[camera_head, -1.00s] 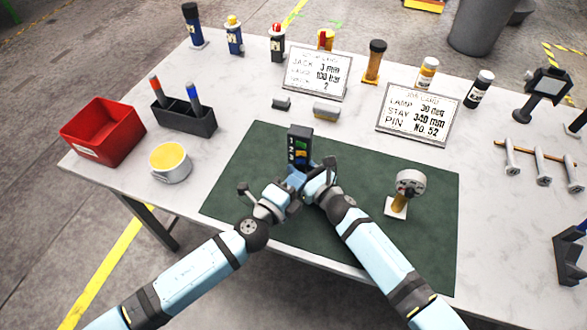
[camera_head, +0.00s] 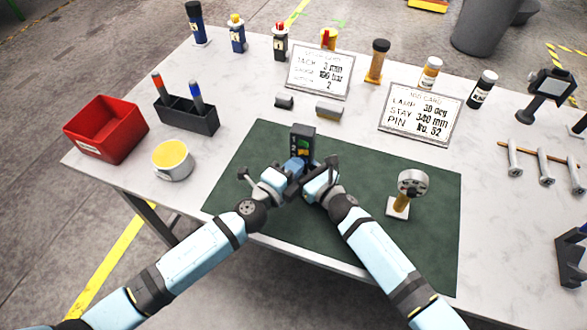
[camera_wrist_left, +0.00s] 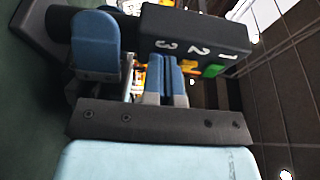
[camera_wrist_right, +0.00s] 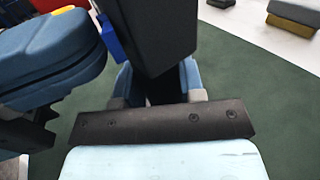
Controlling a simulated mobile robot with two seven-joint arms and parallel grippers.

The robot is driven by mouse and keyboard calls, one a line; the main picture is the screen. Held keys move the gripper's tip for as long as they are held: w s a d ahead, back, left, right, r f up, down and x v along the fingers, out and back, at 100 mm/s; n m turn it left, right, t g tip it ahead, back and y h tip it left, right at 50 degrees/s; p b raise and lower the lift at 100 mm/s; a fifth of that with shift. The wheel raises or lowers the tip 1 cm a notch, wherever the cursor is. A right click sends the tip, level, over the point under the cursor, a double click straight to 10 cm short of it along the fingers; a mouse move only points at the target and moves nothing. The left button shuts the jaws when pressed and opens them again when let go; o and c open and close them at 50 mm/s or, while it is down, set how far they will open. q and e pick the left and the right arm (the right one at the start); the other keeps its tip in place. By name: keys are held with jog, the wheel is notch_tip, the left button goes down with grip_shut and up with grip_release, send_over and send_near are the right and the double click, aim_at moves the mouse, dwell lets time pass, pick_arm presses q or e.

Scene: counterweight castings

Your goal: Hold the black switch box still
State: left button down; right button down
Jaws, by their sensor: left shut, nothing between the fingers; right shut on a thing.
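The black switch box (camera_head: 303,134) stands on the green mat (camera_head: 240,185) near its far edge. In the left wrist view the box (camera_wrist_left: 205,30) shows the digits 1, 2, 3, a green switch (camera_wrist_left: 214,70) and an orange-yellow one. My left gripper (camera_head: 294,166) is shut and empty, its fingertips (camera_wrist_left: 165,62) together close to the switch face; whether they touch it I cannot tell. My right gripper (camera_head: 312,168) is shut on the black box; in the right wrist view its fingers (camera_wrist_right: 155,80) sit either side of the dark body (camera_wrist_right: 150,30).
A round-headed fixture (camera_head: 411,185) stands on the mat to the right. A yellow-filled cup (camera_head: 172,160), red bin (camera_head: 105,130) and black pen holder (camera_head: 188,118) are at left. The mat's front left is clear.

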pick_arm(q)
jog(key=w+a+v, duration=0.1)
jog(key=v, duration=1.2)
jog(key=shift+a, duration=0.3)
jog(key=shift+r, duration=0.1)
pick_arm(e)
jog(key=c, duration=0.6)
grip_release()
jog(key=shift+c, duration=0.2)
